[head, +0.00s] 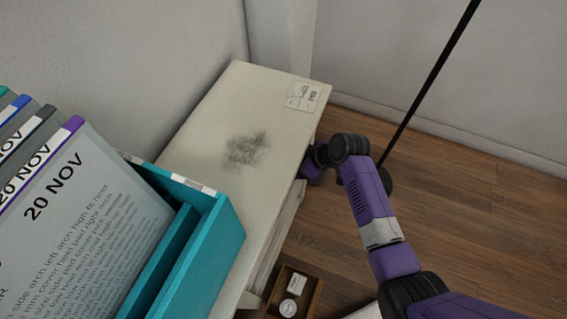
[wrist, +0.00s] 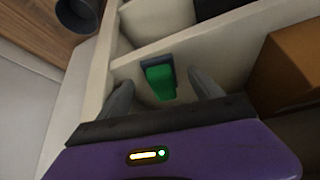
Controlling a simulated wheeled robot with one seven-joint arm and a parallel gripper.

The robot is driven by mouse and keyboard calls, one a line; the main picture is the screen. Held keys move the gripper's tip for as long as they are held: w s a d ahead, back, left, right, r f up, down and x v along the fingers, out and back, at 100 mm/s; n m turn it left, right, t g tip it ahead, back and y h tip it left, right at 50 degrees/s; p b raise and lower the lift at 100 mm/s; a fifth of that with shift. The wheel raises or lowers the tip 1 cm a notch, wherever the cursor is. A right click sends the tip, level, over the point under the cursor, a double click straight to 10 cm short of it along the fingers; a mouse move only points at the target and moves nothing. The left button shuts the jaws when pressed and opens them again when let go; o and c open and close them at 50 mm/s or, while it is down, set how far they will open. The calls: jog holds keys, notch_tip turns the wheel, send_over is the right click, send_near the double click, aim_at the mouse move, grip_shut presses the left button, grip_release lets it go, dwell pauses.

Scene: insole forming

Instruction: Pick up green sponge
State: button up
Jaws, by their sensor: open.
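The green sponge (wrist: 160,82) shows in the wrist view as a small bright green block with a dark grey part behind its upper end. It is in a compartment of a cream shelf unit (wrist: 160,38). My gripper (wrist: 162,82) is open, with one grey finger on each side of the sponge in the picture. I cannot tell whether the fingers reach it or touch it. In the head view my purple arm reaches down beside the cream cabinet, and the sponge is hidden there; the fingertips are hidden too.
The cabinet top (head: 215,110) has a dark smudge and a paper label (head: 304,97). A teal box (head: 220,235) and several folders are at left. A brown box (wrist: 290,65) sits right in the wrist view. A wooden tray (head: 315,300) and a thin black pole (head: 430,80) are nearby.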

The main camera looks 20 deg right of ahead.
jog(key=w, duration=0.1)
jog(key=w+a+f, duration=0.1)
jog(key=w+a+b, duration=0.1)
jog(key=shift+f, duration=0.35)
jog(key=shift+w+a+f, duration=0.15)
jog(key=shift+w+f, duration=0.1)
jog(key=shift+f, duration=0.15)
jog(key=shift+c, duration=0.3)
jog(key=c, duration=1.4)
jog(key=shift+s+r, duration=0.1)
jog(key=s+d+p, duration=0.1)
jog(key=s+d, duration=0.9)
jog(key=s, duration=0.4)
jog(key=shift+s+p, duration=0.4)
